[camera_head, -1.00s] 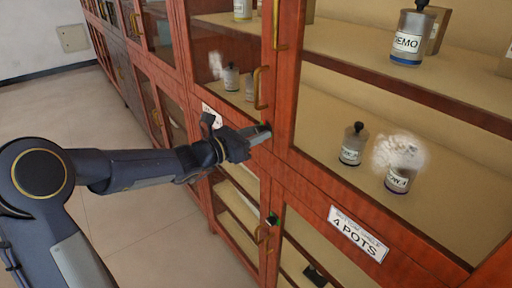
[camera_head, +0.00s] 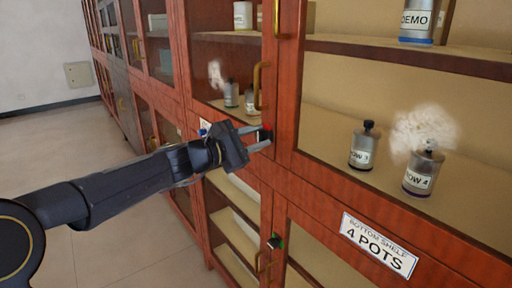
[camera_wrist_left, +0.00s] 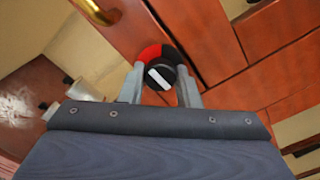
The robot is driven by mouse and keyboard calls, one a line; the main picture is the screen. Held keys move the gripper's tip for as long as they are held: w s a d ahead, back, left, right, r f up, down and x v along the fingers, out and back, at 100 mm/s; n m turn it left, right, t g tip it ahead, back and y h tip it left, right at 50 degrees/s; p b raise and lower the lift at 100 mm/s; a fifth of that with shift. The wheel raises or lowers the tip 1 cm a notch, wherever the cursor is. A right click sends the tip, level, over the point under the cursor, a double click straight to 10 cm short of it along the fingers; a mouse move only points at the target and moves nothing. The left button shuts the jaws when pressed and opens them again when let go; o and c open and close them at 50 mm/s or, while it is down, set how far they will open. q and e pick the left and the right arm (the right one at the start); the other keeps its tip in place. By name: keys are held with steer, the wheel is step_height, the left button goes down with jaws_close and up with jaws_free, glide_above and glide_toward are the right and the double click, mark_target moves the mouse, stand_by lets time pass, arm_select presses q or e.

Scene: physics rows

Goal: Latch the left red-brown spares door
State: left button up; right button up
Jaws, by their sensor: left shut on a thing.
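The red-brown glazed door on the left (camera_head: 268,48) stands in the cabinet front, with a brass handle (camera_head: 258,86) that also shows in the wrist view (camera_wrist_left: 97,10). Below the handle is a round latch knob (camera_head: 266,135). In the wrist view the knob (camera_wrist_left: 160,75) is black with a white bar, set slightly tilted, on a ring part red and part black. My left gripper (camera_head: 258,138) is shut on this knob, one finger on each side. The door looks about flush with the frame. My right gripper is not in view.
A lower knob with green (camera_head: 274,242) sits on the door below. Pots (camera_head: 362,146) stand on shelves behind the glass, with whitish puffs near some. A "4 POTS" label (camera_head: 378,246) is on the rail. Open floor (camera_head: 60,150) lies to the left.

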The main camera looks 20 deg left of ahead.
arm_select(q)
steer(key=shift+m, duration=0.3)
stand_by(0.4)
steer(key=o, duration=1)
steer(key=shift+c, duration=0.2)
steer(key=b+v, duration=0.1)
steer(key=v, duration=0.6)
steer(key=shift+s+a, duration=0.25)
steer(key=shift+s, duration=0.05)
